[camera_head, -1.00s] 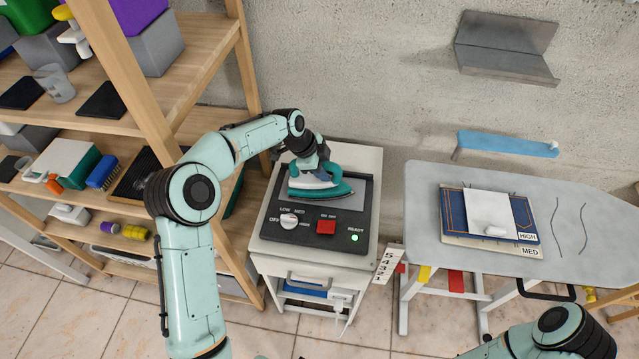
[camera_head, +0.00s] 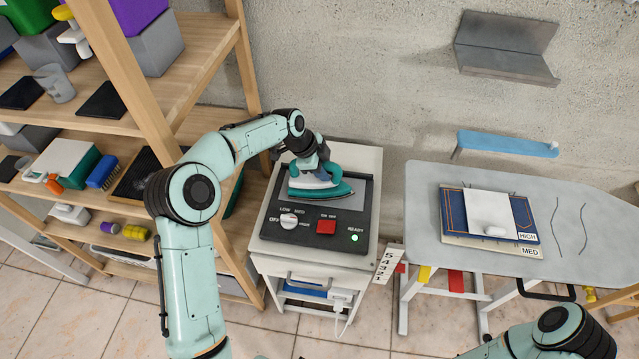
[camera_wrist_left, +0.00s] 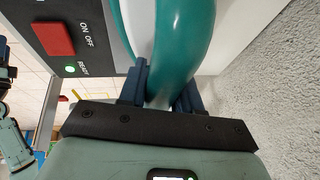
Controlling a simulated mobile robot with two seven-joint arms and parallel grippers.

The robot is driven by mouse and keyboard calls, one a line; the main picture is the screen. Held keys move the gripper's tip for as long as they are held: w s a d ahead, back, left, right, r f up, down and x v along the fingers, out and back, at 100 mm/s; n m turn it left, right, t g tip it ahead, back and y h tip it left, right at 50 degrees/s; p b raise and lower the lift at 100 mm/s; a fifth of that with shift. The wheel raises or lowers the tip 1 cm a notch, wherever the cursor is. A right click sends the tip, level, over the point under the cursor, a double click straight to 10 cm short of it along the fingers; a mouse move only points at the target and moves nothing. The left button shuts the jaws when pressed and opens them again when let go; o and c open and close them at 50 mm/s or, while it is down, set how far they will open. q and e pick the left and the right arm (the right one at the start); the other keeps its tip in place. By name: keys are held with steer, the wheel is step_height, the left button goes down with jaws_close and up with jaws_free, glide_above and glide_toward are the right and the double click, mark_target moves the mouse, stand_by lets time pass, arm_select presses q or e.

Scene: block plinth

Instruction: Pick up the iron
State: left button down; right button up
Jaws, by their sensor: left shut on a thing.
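The teal and white iron (camera_head: 322,188) is on the black control panel (camera_head: 272,224) on top of a white cabinet. My left gripper (camera_head: 314,166) reaches over it from the left and is shut on its handle. In the left wrist view the teal handle (camera_wrist_left: 183,45) lies between the two fingers of the left gripper (camera_wrist_left: 160,88). The head view does not let me tell whether the iron's sole touches the panel. My right arm shows at the lower right of the head view, but its gripper is out of view.
A wooden shelf (camera_head: 226,45) stands close on the left. An ironing board (camera_head: 590,215) with folded cloths (camera_head: 520,215) stands at right. A concrete wall is behind.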

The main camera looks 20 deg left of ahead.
arm_select(q)
steer(key=shift+w+r, duration=0.15)
steer(key=shift+r, duration=0.6)
step_height(320, 180, up, 19)
steer(key=p, duration=0.3)
arm_select(e)
steer(key=w+r, duration=0.3)
steer(key=r, duration=0.1)
steer(key=shift+w, duration=0.3)
arm_select(q)
steer(key=shift+f, duration=0.1)
steer(key=c, duration=1.4)
jaws_free()
steer(key=shift+c, duration=0.2)
steer(key=shift+f, duration=0.1)
steer(key=c, duration=0.3)
